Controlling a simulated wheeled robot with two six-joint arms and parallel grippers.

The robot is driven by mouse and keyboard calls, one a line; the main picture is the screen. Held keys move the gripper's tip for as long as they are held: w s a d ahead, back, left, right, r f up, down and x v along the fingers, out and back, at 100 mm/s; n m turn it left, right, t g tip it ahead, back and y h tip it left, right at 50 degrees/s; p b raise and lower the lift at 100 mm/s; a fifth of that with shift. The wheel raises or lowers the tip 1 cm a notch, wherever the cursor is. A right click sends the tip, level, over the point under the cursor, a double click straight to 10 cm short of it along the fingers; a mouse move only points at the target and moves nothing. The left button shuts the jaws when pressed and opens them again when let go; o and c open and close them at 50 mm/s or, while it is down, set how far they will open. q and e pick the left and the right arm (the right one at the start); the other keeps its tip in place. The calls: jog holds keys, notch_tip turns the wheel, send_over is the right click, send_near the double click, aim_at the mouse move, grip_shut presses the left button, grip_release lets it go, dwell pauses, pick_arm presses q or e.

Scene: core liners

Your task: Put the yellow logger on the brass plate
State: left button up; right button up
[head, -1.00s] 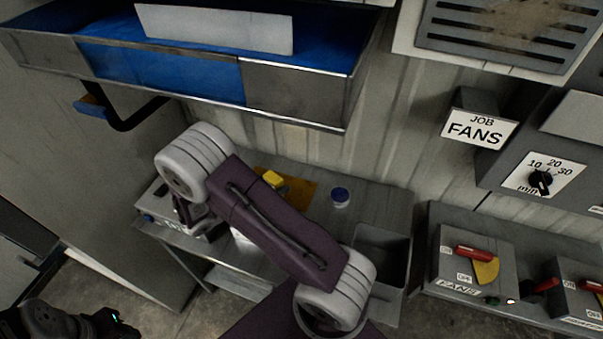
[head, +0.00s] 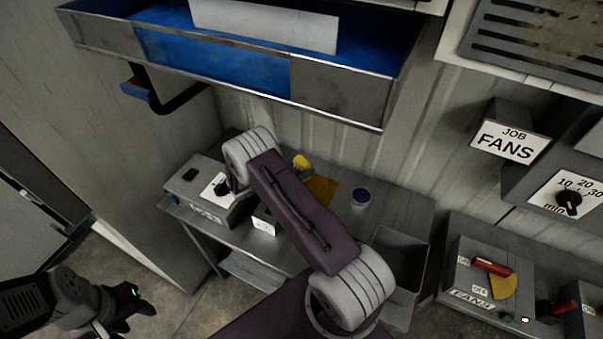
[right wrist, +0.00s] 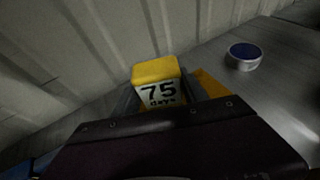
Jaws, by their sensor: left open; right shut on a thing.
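The yellow logger (right wrist: 157,78), a small block with a "75 days" label, is held between the fingers of my right gripper (right wrist: 160,90) in the right wrist view. In the head view the logger (head: 301,161) shows just beyond my right arm, at the back left of the brass plate (head: 323,188). The brass plate (right wrist: 209,84) shows partly behind the right finger in the wrist view. The logger's underside is hidden, so I cannot tell its height. My right gripper is hidden behind its arm in the head view. My left gripper (head: 135,297) is open and empty, low at left.
A round blue-topped container (head: 361,197) stands right of the plate on the metal bench (head: 385,215). A grey open bin (head: 400,260) is at its right end. A control box with a dial (head: 210,195) is at left. A blue-lined tray (head: 335,95) overhangs the bench.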

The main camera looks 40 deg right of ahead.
notch_tip(320, 180, down, 3)
jog(key=shift+r, duration=0.1)
jog(key=shift+f, duration=0.35)
jog(key=o, duration=1.4)
jog(key=shift+o, duration=0.2)
